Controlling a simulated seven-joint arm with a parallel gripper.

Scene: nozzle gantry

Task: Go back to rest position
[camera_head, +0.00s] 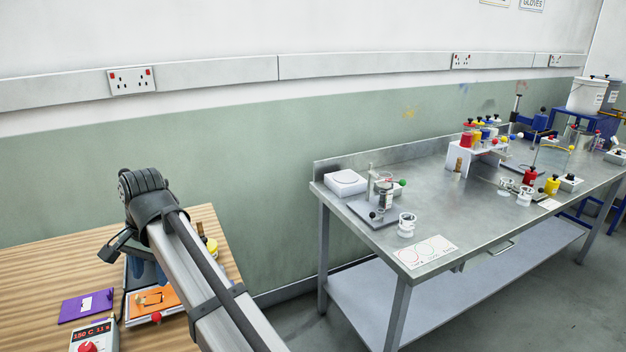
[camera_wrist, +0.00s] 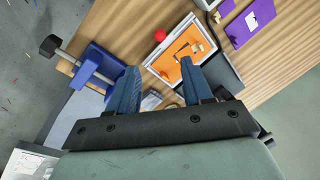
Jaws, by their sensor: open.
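My gripper (camera_wrist: 162,92) is open and empty in the wrist view, its two blue fingers spread apart. It hangs above the wooden bench (camera_head: 40,262). Past the fingertips lies an orange plate (camera_wrist: 184,58) in a white-edged frame with a red knob (camera_wrist: 160,35). In the head view my arm reaches over the left bench, and the orange plate (camera_head: 156,301) shows in front of the arm's end. My fingers are mostly hidden there behind my own wrist; a bit of blue shows. I cannot tell the exact height of the fingers above the bench.
A purple folder (camera_head: 86,306) and a control box with a red display (camera_head: 94,337) lie on the wooden bench. A blue clamp (camera_wrist: 97,67) stands near the fingers. A steel table (camera_head: 440,190) with jars and stands is at right. Floor separates the benches.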

